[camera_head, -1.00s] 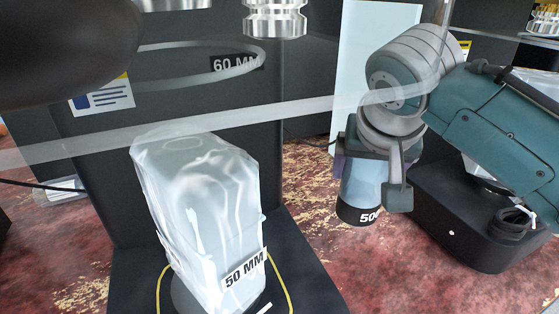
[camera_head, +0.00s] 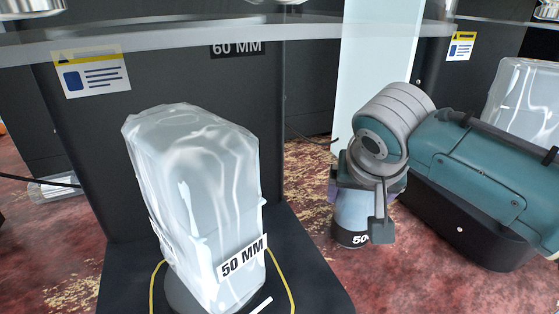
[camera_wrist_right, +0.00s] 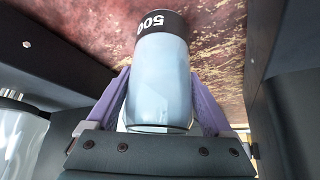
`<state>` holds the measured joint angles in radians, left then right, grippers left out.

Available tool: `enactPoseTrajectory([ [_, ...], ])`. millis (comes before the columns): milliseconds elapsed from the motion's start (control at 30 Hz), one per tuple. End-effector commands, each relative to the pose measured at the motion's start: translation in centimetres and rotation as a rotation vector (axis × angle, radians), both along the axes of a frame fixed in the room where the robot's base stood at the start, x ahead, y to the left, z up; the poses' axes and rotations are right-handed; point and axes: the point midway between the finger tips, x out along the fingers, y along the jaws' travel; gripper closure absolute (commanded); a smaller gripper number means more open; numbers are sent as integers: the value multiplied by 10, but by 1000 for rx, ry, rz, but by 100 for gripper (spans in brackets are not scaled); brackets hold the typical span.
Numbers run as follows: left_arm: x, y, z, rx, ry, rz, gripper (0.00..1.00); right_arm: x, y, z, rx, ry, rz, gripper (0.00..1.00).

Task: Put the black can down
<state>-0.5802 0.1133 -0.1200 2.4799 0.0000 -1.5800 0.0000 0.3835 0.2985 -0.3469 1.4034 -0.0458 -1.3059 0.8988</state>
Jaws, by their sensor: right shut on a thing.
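The can (camera_head: 352,212) is pale blue-grey with a black band and white digits beginning "50" at its lower end. It hangs roughly upright in my right gripper (camera_head: 362,192), right of the 50 MM machine. In the right wrist view the can (camera_wrist_right: 162,85) sits between the two purple fingers of the right gripper (camera_wrist_right: 158,98), which are shut on it. The black band with "500" points away from the wrist, toward the red floor. I cannot tell the gap between the can and any surface under it. My left gripper is not in view.
A clear-covered block (camera_head: 200,200) labelled 50 MM stands on a black base (camera_head: 310,275) at centre left. A dark panel with a 60 MM label (camera_head: 237,48) rises behind it. A pale upright panel (camera_head: 375,60) stands behind my right arm. Mottled red floor (camera_head: 310,180) shows between.

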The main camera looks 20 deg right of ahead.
Motion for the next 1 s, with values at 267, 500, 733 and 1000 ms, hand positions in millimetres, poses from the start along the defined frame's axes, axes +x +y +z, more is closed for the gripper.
enactPoseTrajectory([
  [267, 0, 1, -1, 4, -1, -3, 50, 0, 0, -2, 0, 1, -1, 0],
  [500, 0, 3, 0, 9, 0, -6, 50, 0, 0, -2, 0, 1, -1, 0],
  [733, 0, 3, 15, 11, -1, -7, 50, -10, 7, 23, 0, 0, 1, 0],
  [1000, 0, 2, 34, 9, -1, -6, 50, -59, 39, 43, 4, 6, 2, 0],
])
